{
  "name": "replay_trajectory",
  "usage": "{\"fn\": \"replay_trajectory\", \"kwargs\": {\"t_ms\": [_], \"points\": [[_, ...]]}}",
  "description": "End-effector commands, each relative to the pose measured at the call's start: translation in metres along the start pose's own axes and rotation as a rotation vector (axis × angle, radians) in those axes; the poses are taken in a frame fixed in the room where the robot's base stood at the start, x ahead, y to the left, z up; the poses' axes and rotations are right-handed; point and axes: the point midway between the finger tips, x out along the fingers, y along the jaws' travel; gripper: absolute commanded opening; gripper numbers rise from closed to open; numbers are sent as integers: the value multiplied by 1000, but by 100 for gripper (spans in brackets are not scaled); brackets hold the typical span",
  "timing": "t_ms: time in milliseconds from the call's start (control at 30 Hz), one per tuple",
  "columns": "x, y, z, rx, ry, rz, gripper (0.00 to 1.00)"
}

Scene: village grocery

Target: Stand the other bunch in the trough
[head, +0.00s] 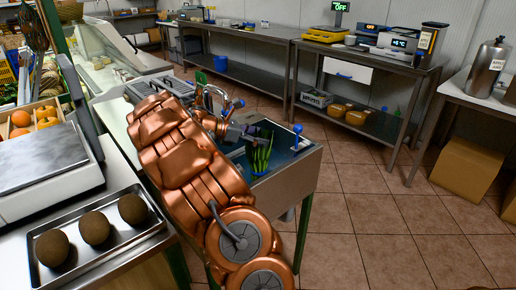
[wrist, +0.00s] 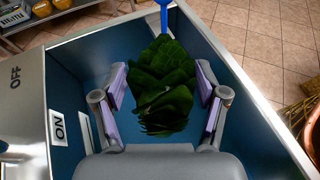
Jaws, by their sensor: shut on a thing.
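A leafy dark green bunch (wrist: 160,75) sits between the two purple-padded fingers of my gripper (wrist: 161,97) in the wrist view. The gripper is shut on it. In the head view the bunch (head: 260,157) shows as green stalks beyond the end of my arm, inside the trough. The trough (head: 292,180) is a steel box with a blue inside; its blue wall (wrist: 245,92) runs along the right in the wrist view. I cannot tell whether the bunch touches the trough floor. My arm hides part of the trough. I see no second bunch.
A tray (head: 105,258) with three brown round items and a scale (head: 45,165) stand on the counter at left. Steel tables with scales line the back wall.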

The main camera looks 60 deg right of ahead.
Motion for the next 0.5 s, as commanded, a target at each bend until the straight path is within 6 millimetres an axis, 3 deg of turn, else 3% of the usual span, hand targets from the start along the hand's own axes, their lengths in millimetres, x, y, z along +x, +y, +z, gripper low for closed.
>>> {"fn": "replay_trajectory", "kwargs": {"t_ms": [300, 500], "points": [[15, 0, -36, 0, 0, 2, 3], [15, 0, -37, 2, 0, 2, 3]]}}
